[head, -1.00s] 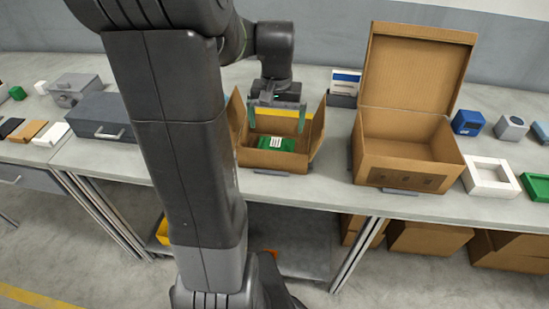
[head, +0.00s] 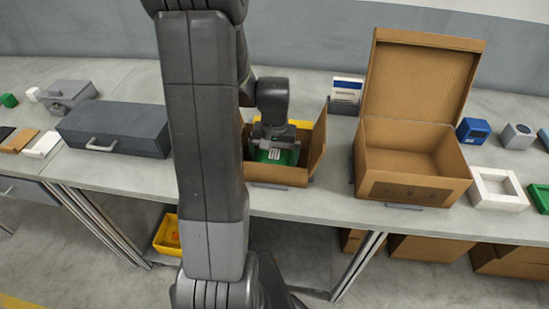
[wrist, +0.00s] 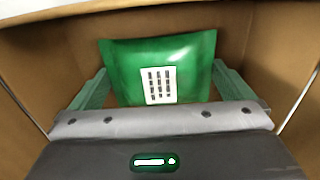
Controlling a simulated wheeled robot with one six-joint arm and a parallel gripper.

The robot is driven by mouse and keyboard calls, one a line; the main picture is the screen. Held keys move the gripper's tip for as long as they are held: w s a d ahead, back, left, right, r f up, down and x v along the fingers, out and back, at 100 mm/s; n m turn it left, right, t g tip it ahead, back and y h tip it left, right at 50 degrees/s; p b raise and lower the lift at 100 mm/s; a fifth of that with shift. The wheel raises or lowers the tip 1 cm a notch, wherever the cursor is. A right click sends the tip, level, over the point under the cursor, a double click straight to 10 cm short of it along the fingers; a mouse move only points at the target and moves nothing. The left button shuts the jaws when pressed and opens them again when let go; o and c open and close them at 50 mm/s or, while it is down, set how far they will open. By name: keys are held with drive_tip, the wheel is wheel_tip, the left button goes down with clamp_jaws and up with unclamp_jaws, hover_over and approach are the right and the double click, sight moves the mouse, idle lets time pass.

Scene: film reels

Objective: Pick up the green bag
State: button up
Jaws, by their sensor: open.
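The green bag (wrist: 195,60) has a white label with dark marks and lies inside an open cardboard box (head: 318,148). In the head view the green bag (head: 285,155) shows only in part, behind my gripper and the box's front wall. My gripper (wrist: 160,88) is down inside the box, with its two green fingers open, one at each side of the bag. I cannot tell whether the fingers touch it. The bag's lower edge is hidden behind the gripper body in the wrist view.
Box walls stand close around the gripper. A larger cardboard box (head: 375,165) with a raised lid stands to the right. A dark grey case (head: 125,127) lies to the left. A white tray (head: 498,188) and a blue block (head: 472,130) are further right.

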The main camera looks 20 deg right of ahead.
drive_tip(key=c, duration=1.1)
